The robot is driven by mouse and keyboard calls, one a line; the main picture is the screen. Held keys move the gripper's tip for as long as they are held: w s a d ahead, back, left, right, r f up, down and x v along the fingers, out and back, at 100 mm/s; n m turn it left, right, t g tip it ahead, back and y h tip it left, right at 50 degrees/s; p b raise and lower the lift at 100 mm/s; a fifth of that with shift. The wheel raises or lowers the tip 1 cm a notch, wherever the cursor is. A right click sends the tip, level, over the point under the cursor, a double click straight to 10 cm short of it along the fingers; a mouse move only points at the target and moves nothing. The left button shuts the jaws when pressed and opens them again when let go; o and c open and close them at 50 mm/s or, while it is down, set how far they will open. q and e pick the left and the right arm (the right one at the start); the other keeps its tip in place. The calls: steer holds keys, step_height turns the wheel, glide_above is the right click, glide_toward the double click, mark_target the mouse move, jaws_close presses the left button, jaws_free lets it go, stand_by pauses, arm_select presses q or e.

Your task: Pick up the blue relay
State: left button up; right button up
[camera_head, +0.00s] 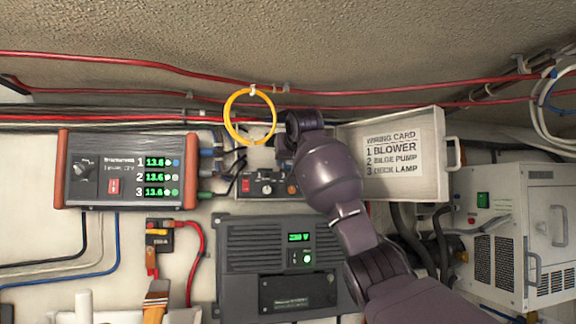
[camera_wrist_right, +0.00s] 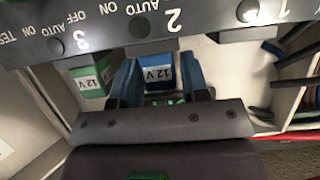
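The blue relay (camera_wrist_right: 158,74), with a white "12 V" label, shows in the right wrist view below the number 2 of a grey switch panel (camera_wrist_right: 110,28). My right gripper (camera_wrist_right: 160,76) has one finger on each side of it. I cannot tell whether the fingers press on it or leave small gaps. In the head view my right gripper (camera_head: 289,140) is at the small switch box (camera_head: 262,188), and my arm hides part of that box; the relay cannot be made out there. My left gripper is not in view.
A green relay (camera_wrist_right: 88,82) sits beside the blue one, below number 3. Cables (camera_wrist_right: 292,85) run close on the right. A yellow hoop (camera_head: 249,116) hangs beside my right gripper.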

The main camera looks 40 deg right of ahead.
steer(key=c, duration=0.6)
steer(key=shift+r, duration=0.1)
